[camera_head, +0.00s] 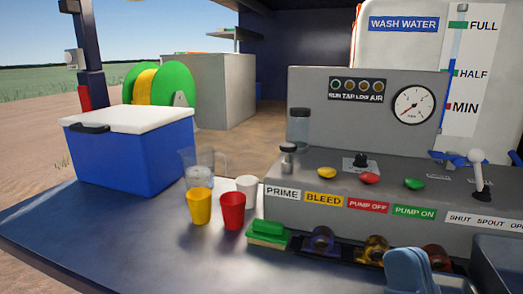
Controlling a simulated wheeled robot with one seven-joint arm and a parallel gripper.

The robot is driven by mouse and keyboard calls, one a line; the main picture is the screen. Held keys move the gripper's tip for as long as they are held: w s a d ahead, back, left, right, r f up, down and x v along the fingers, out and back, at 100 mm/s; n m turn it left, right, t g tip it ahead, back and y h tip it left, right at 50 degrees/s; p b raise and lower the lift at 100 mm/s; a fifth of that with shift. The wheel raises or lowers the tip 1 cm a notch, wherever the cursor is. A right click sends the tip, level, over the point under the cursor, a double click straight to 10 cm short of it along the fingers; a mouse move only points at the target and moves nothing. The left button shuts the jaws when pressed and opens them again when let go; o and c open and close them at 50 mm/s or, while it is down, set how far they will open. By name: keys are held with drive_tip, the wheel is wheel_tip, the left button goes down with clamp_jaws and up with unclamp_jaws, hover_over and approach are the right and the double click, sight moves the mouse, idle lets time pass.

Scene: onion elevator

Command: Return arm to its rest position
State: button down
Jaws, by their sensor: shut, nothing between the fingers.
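A light blue rounded part (408,271) juts up at the bottom edge, right of centre, cut off by the frame. It looks like a piece of my own arm, but too little shows to tell which piece. My gripper's fingers are not visible, so their place relative to the bench is hidden.
A grey control panel (300,92) fills the right, with labelled buttons and a lever (477,172). The bench (120,245) holds a blue cooler (125,155), a clear jug (192,170), yellow (199,207), red (232,212) and white (246,184) cups, and a green brush (267,231). The left front is clear.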

drive_tip(key=s+d+f+n+g+h, duration=0.1)
drive_tip(key=s+d+f+g, duration=0.2)
drive_tip(key=s+f, duration=0.4)
drive_tip(key=s+d+f+n+g+h, duration=0.1)
drive_tip(key=s+d+f+g, duration=0.2)
drive_tip(key=s+f+g, duration=0.2)
drive_tip(key=s+d+f+n+g, duration=0.1)
drive_tip(key=s+d+f+g, duration=0.3)
drive_tip(key=s+f, duration=0.5)
drive_tip(key=shift+s+f+g+h, duration=0.3)
drive_tip(key=shift+s+f+h, duration=0.1)
drive_tip(key=shift+f, duration=0.35)
drive_tip(key=shift+a, duration=0.1)
